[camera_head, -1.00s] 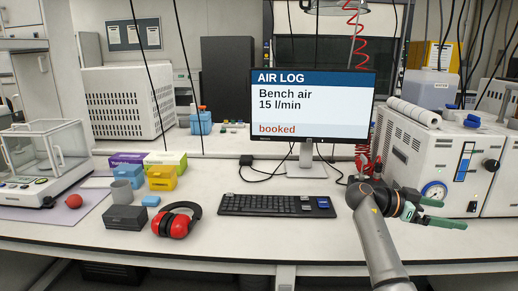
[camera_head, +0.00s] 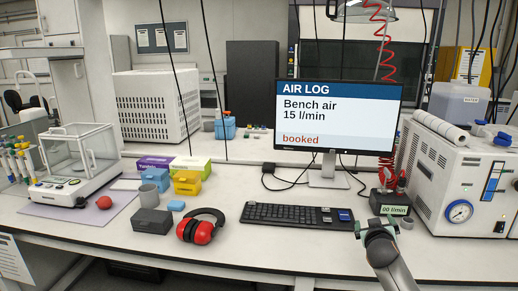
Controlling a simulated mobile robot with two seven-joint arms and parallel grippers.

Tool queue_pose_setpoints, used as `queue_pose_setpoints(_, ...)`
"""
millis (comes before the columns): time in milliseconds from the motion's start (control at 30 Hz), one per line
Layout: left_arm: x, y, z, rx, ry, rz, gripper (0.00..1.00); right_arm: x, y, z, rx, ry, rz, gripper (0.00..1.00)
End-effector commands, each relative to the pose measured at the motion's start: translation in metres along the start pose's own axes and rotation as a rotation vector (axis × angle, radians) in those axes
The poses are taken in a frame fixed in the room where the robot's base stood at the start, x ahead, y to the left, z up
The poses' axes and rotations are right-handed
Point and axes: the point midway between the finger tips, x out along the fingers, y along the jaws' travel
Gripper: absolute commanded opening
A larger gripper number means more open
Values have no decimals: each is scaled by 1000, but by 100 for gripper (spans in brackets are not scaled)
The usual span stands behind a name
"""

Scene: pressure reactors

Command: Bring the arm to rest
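My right arm comes in from the bottom edge, right of the middle. Its gripper (camera_head: 364,227) is above the bench near the front, right of the keyboard and in front of a small dark meter (camera_head: 389,200) reading "00 l/min". The fingers point away from the camera and are mostly hidden by the wrist, so their opening is unclear. I see nothing held in it. My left gripper is out of view.
A monitor (camera_head: 338,120) reads "Bench air 15 l/min, booked". A keyboard (camera_head: 297,216) lies in front of it. Red earmuffs (camera_head: 199,229) and a dark box (camera_head: 152,220) are at left. A white machine with a gauge (camera_head: 459,212) stands at right. The front bench strip is largely clear.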

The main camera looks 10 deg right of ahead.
Motion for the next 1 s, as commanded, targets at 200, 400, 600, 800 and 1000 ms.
queue_pose_setpoints(200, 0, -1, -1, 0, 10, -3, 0, -13, -50, -52, -5, 252, -245, 100)
queue_pose_setpoints(400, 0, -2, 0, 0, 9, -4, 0, -36, -90, -16, -11, 286, -348, 100)
queue_pose_setpoints(600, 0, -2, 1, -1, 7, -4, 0, -73, -133, 73, -27, 185, -437, 100)
queue_pose_setpoints(800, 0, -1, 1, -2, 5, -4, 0, -145, -173, 181, -26, 41, -547, 100)
queue_pose_setpoints(1000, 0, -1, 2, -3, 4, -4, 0, -240, -194, 276, 1, -121, -645, 100)
